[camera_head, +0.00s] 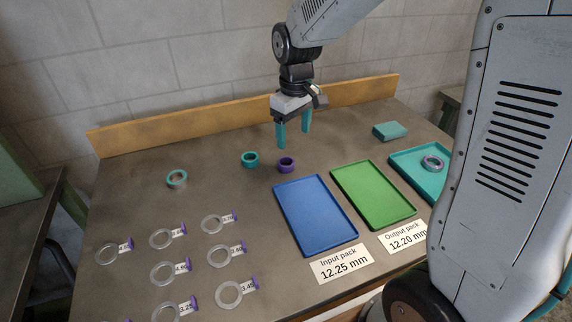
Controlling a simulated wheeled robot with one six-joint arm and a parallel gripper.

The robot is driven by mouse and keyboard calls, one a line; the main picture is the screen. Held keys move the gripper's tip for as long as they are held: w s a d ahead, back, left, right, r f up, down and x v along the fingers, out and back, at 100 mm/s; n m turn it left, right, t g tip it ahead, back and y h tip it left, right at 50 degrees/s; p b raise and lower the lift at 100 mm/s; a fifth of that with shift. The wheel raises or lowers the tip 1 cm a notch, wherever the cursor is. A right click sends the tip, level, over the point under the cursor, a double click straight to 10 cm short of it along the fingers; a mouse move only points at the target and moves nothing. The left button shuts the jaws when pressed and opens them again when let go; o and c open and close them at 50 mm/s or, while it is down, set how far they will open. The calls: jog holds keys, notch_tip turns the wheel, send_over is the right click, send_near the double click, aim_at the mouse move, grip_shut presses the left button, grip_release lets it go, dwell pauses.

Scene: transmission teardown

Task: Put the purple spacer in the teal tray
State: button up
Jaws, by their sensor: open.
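The purple spacer (286,164), a small dark purple ring, lies on the table just behind the blue tray. My gripper (294,140) points down with its two teal fingers apart and nothing between them. In the picture the fingertips are just above the spacer; I cannot tell how far above the table they are. The teal tray (403,169) is at the right, partly hidden behind my own body. A pale greyish ring (432,163) lies in it.
A teal ring (250,159) lies just left of the spacer, and another ring (177,179) farther left. Blue (315,217) and green (373,195) trays stand in front. Several tagged washers (229,294) fill the left front. A teal block (390,131) sits behind the trays.

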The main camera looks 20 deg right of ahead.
aim_at(286, 158)
jog(key=shift+n, duration=0.4)
jog(key=w+f, duration=0.1)
jog(key=f, duration=0.3)
jog(key=w+f, duration=0.1)
jog(key=f, duration=0.3)
jog(key=w+f, duration=0.1)
jog(key=f, duration=0.3)
jog(key=shift+w+a, duration=0.2)
jog(key=shift+w, duration=0.2)
jog(key=c, duration=1.3)
jog(key=shift+o, duration=0.2)
